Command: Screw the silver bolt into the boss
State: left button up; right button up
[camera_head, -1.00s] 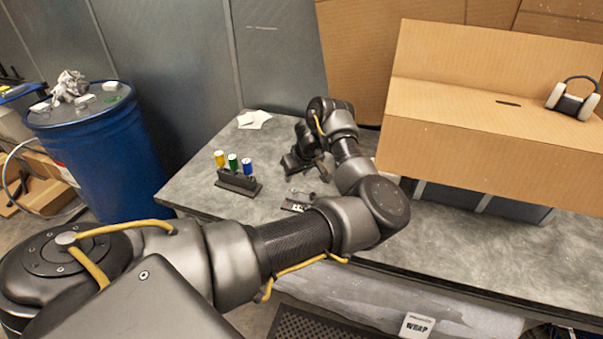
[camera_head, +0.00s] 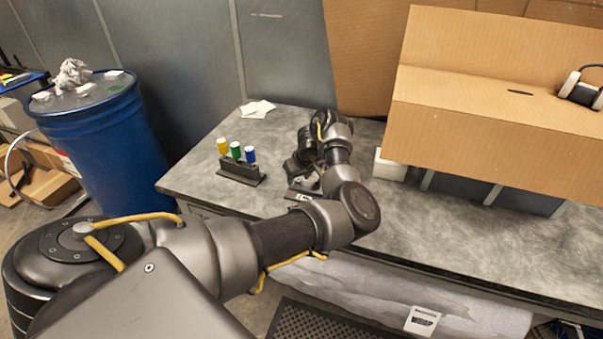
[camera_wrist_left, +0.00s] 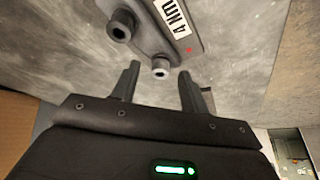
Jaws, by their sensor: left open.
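My left gripper (camera_wrist_left: 160,80) is open, its two dark fingers apart. In the left wrist view, a light grey cylinder with a dark hole (camera_wrist_left: 160,66) shows between the fingertips; neither finger visibly touches it. I cannot tell whether it is the silver bolt or the boss. A larger dark cylinder with a hole (camera_wrist_left: 121,26) stands beside it, left and above. Both are on a dark fixture (camera_wrist_left: 184,18) with a "4 Nm" label and a red light. In the head view, this fixture (camera_head: 303,195) is partly hidden by my left arm and gripper (camera_head: 296,172).
A dark rack (camera_head: 240,174) with yellow, green and blue capped pieces stands left of the fixture on the grey table (camera_head: 470,225). A white block (camera_head: 389,166) and a large cardboard box (camera_head: 480,132) stand to the right. A blue drum (camera_head: 105,135) stands left of the table.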

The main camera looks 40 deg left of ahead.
pick_arm(q)
jog(key=shift+w+a+f, duration=0.1)
jog(key=shift+a+f, duration=0.05)
jog(key=shift+f, duration=0.2)
jog(key=shift+c, duration=0.4)
